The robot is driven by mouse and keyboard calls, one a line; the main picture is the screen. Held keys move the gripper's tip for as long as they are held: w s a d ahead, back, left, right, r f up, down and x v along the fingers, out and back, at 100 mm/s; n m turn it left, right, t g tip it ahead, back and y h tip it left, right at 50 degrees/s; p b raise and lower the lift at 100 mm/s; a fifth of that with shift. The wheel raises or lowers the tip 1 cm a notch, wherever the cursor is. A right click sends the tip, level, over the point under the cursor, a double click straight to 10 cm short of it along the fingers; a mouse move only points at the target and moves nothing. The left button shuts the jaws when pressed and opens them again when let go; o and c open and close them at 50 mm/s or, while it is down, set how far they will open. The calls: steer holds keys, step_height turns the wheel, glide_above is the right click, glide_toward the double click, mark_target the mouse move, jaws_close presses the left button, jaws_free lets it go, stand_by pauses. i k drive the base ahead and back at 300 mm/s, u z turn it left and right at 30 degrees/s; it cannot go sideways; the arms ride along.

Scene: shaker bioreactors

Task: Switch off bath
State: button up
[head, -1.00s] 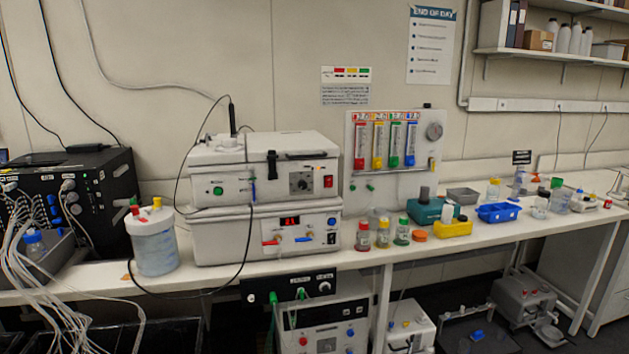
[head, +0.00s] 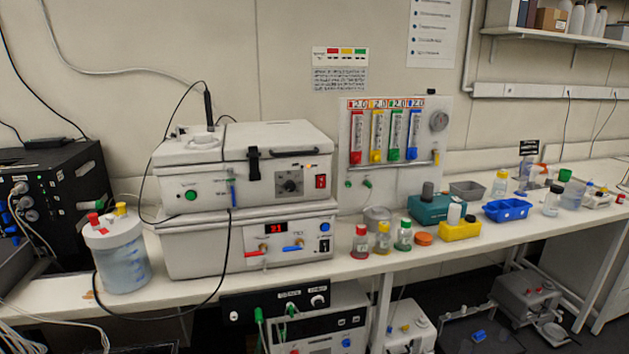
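Two white box units are stacked on the bench at left of centre; no label that I can read says which is the bath. The upper unit (head: 262,188) has a closed lid with a black latch, a green knob, a dark dial (head: 289,184) and a red rocker switch (head: 320,181) at its right. The lower unit (head: 205,262) has a lit red display (head: 271,228) that seems to read 31, red and blue tap handles, a blue knob and a black switch (head: 324,245). My gripper is not in view.
A white jug (head: 118,262) stands left of the units, near a black box (head: 58,195) with cables. A black cable hangs across the units' front. Small bottles (head: 382,238), a blue tray (head: 507,210) and a flowmeter panel (head: 350,190) are to the right. More equipment stands under the bench.

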mark_target(321, 180)
steer(key=z, duration=0.05)
steer(key=k, duration=0.6)
steer(key=z, duration=0.7)
steer(key=i, duration=2.25)
steer(key=u, duration=0.2)
